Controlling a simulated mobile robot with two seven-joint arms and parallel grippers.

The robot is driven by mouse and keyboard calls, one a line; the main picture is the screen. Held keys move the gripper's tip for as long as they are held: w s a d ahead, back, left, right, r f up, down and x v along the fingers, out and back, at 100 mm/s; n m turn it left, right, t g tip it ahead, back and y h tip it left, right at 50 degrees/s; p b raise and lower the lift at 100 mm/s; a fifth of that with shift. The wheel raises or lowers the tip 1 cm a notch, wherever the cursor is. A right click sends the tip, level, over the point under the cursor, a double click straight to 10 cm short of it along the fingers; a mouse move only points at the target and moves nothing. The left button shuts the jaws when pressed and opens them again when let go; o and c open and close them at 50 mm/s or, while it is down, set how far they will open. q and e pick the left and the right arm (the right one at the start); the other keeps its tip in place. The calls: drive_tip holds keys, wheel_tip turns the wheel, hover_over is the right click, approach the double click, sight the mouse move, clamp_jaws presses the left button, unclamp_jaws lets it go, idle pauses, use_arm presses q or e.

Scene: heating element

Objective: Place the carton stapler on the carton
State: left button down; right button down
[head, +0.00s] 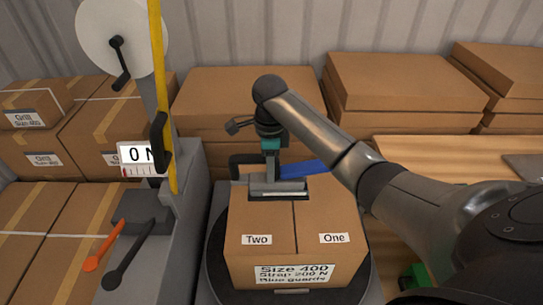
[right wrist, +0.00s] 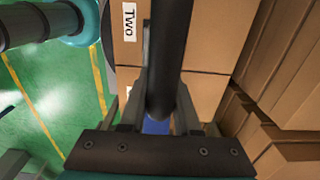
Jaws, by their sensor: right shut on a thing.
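In the right wrist view the black bar of the stapler (right wrist: 168,65) runs between the fingers, with the carton (right wrist: 218,40) behind. Whether the stapler touches the carton is hidden. My left gripper is out of view.
A strapping machine with a dial reading "0 N" (head: 141,158), a yellow strap (head: 158,80), an orange lever (head: 103,246) and a black lever (head: 128,262) stands left of the carton. Stacked cartons (head: 400,85) line the back. A wooden table (head: 440,155) is at the right.

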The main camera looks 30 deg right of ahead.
wheel_tip(320, 180, down, 11)
drive_tip(key=shift+w+f+b, duration=0.1)
drive_tip(key=shift+b, duration=0.9)
drive_tip(key=shift+f, duration=0.1)
drive_tip(key=c, duration=0.6)
unclamp_jaws()
drive_tip(key=shift+f, duration=0.15)
wheel_tip(320, 180, up, 12)
drive_tip(key=shift+r+p, duration=0.15)
drive_tip(key=shift+p, duration=1)
